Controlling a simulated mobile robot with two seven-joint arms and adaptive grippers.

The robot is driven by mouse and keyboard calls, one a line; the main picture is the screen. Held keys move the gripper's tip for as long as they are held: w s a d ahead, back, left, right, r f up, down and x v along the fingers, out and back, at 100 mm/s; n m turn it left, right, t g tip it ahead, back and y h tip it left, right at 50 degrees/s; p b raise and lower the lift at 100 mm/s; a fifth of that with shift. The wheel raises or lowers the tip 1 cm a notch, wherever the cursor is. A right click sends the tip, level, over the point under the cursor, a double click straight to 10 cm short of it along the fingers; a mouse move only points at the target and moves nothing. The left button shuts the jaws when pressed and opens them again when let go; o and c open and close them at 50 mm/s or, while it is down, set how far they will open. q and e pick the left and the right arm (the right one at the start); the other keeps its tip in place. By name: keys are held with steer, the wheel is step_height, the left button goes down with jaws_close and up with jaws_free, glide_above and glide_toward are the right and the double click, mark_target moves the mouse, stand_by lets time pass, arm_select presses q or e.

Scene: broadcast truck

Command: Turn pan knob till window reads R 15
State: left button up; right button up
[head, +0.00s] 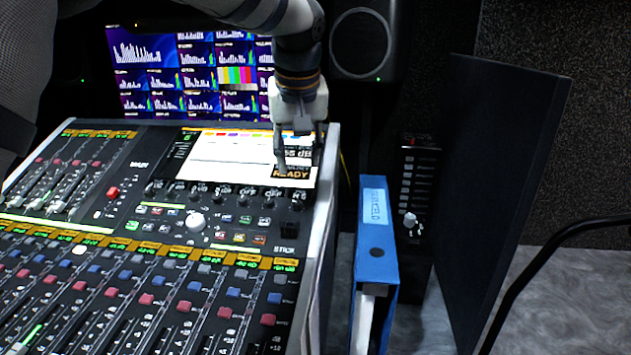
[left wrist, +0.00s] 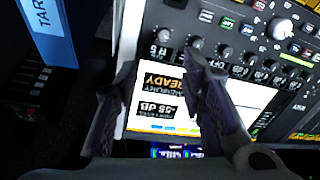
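A row of small black knobs with little readout windows runs below the mixer's screen (head: 235,158). The rightmost knob (head: 298,205) has a window that seems to start with R; its digits are too small to read surely. In the left wrist view this end knob (left wrist: 164,35) sits just beyond the fingertips, its window upside down. My left gripper (head: 298,163) hangs over the right end of the screen, above the knob row. Its two fingers (left wrist: 160,68) are apart with nothing between them, and they do not touch the knob. My right gripper is not in view.
The mixing console (head: 150,285) fills the left, with several faders and buttons. A blue binder (head: 376,245) stands right of it, beside a black unit with a pale knob (head: 410,220). Monitors (head: 190,75) and a speaker (head: 360,43) are behind. A dark panel (head: 500,190) stands at right.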

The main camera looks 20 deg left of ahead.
mark_target(297, 202)
arm_select(q)
steer(key=x, duration=0.7)
steer(key=s+b+x, duration=0.1)
steer(key=x, duration=0.3)
steer(key=shift+w+a+f, duration=0.1)
steer(key=shift+f, duration=0.2)
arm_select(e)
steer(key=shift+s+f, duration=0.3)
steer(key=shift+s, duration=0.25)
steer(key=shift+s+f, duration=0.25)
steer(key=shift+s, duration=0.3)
arm_select(q)
jaws_close()
